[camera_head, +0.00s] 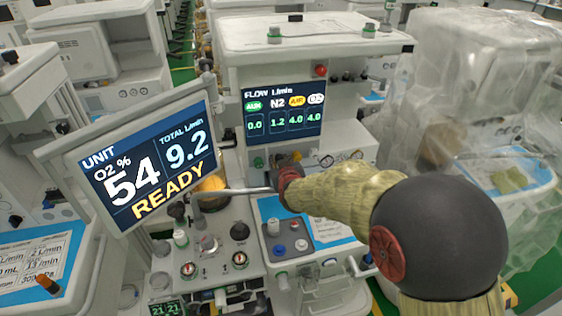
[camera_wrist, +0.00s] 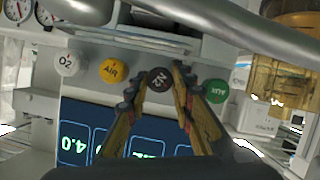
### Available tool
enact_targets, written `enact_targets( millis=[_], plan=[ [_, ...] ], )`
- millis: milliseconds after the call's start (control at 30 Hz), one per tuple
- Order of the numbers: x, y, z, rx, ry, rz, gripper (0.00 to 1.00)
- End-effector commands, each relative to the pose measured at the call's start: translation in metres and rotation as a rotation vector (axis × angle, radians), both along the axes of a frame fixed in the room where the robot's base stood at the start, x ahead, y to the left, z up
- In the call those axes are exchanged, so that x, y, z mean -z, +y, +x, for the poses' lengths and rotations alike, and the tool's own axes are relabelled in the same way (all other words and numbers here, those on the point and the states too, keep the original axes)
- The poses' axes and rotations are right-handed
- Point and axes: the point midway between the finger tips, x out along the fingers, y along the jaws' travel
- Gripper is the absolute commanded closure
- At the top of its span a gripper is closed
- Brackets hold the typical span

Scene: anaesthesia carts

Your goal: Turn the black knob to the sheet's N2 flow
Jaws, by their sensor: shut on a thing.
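The black N2 knob (camera_wrist: 160,79) sits between the white O2 knob (camera_wrist: 67,64) and the green AUX knob (camera_wrist: 215,91), right of the yellow AIR knob (camera_wrist: 113,70). My gripper (camera_wrist: 155,83) is shut on the N2 knob, one finger on each side. In the head view my arm partly hides the knob row. The flow display (camera_head: 284,112) reads AUX 0.0, N2 1.2, AIR 4.0 and O2 4.0. A printed sheet (camera_head: 326,228) lies on the cart's blue worktop; its text is too small to read.
The tilted unit monitor (camera_head: 148,160) shows O2 54 %, total 9.2 L/min and READY. A grey metal bar (camera_wrist: 200,22) crosses near my gripper, with an amber container (camera_wrist: 283,75) at right. A plastic-covered cart (camera_head: 480,120) stands at right.

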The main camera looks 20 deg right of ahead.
Motion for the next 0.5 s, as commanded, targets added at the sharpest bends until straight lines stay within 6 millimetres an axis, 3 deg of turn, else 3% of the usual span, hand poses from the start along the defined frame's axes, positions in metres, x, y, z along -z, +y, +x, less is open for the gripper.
enact_targets(
  millis=[500],
  plan=[
    [-0.0007, 0.0037, -0.0003, -0.003, 0.004, -0.408, 1.0]
  ],
)
